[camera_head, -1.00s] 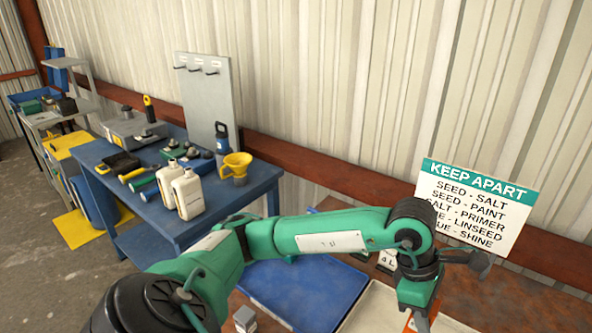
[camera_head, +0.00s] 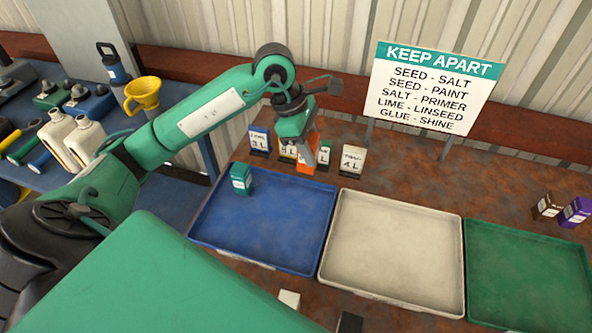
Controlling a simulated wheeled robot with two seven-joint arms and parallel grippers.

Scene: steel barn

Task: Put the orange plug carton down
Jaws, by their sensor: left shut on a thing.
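My left gripper (camera_head: 297,136) points down and is shut on the orange plug carton (camera_head: 308,157). The gripper covers the carton's upper part. The carton is in front of the small label cards, near the back right corner of the blue tray (camera_head: 262,252). I cannot tell whether it touches anything below. A teal carton (camera_head: 241,179) stands in the blue tray at its back left. My right gripper is not in view.
An empty cream tray (camera_head: 393,250) and an empty green tray (camera_head: 530,272) lie to the right. Brown (camera_head: 546,207) and purple (camera_head: 575,211) cartons stand at the far right. A KEEP APART sign (camera_head: 433,87) stands behind. White (camera_head: 289,299) and dark (camera_head: 350,322) objects lie in front.

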